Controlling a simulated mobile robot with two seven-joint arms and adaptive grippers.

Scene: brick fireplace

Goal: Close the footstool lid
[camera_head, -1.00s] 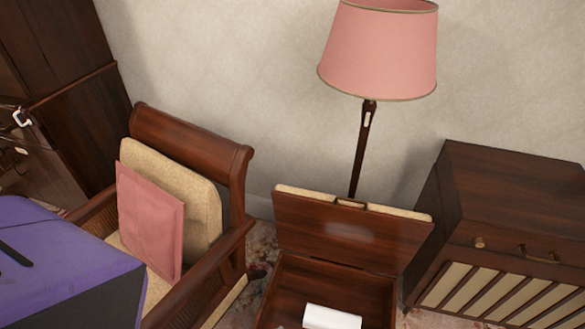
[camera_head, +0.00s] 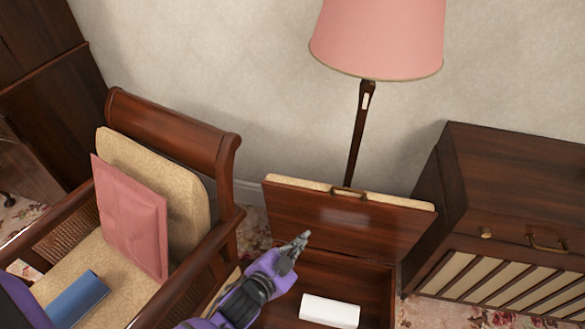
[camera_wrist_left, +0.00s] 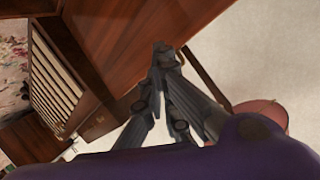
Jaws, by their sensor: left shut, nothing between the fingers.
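The footstool is a dark wooden box (camera_head: 378,295) with its lid (camera_head: 330,222) standing open, tilted up at the back. The lid has a beige padded outer side and a small handle at its top edge. A white block-shaped item (camera_head: 329,311) lies inside the box. My left gripper (camera_head: 303,238) is shut and empty, in front of the lid's left part and above the box; I cannot tell whether it touches the lid. In the left wrist view the gripper (camera_wrist_left: 163,52) shows against the lid's wooden inner face (camera_wrist_left: 125,35). My right gripper is not in view.
An armchair with a pink cushion (camera_head: 132,216) and a blue item (camera_head: 77,300) stands left of the footstool. A floor lamp (camera_head: 378,38) stands behind the lid. A dark wooden cabinet (camera_head: 520,187) stands close on the right.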

